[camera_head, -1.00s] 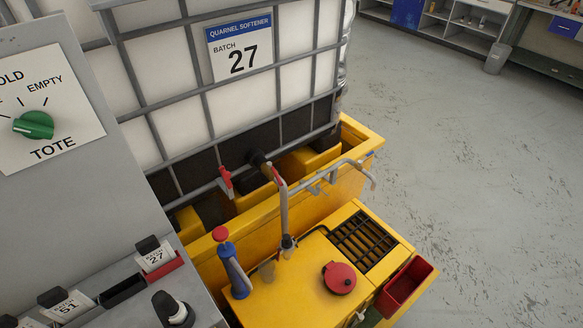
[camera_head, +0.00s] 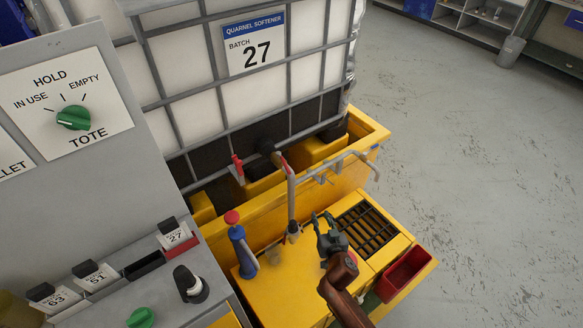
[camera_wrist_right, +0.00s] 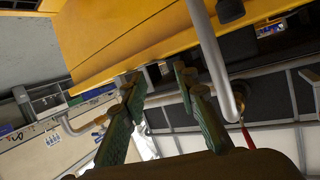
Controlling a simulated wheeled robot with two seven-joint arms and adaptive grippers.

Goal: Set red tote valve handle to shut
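The tote (camera_head: 180,70) is a white, caged container marked batch 27. Its black valve outlet (camera_head: 266,147) is low at the front. A red lever (camera_head: 284,164) lies by the outlet, at the top of a grey upright pipe (camera_head: 291,200). A red part (camera_head: 238,165) stands left of it; I cannot tell its role. In the right wrist view, a red handle (camera_wrist_right: 247,137) shows beside the pipe (camera_wrist_right: 212,60). My right gripper (camera_head: 325,220) is open and empty above the yellow deck, right of the pipe and apart from it; its fingers (camera_wrist_right: 158,87) are spread. My left gripper is not in view.
A blue bottle with a red top (camera_head: 241,250) stands left of the pipe. A grey bent rail (camera_head: 335,167) runs behind my gripper. A black grate (camera_head: 365,230) and red bin (camera_head: 404,275) are right. The panel's green tote knob (camera_head: 74,118) is far left.

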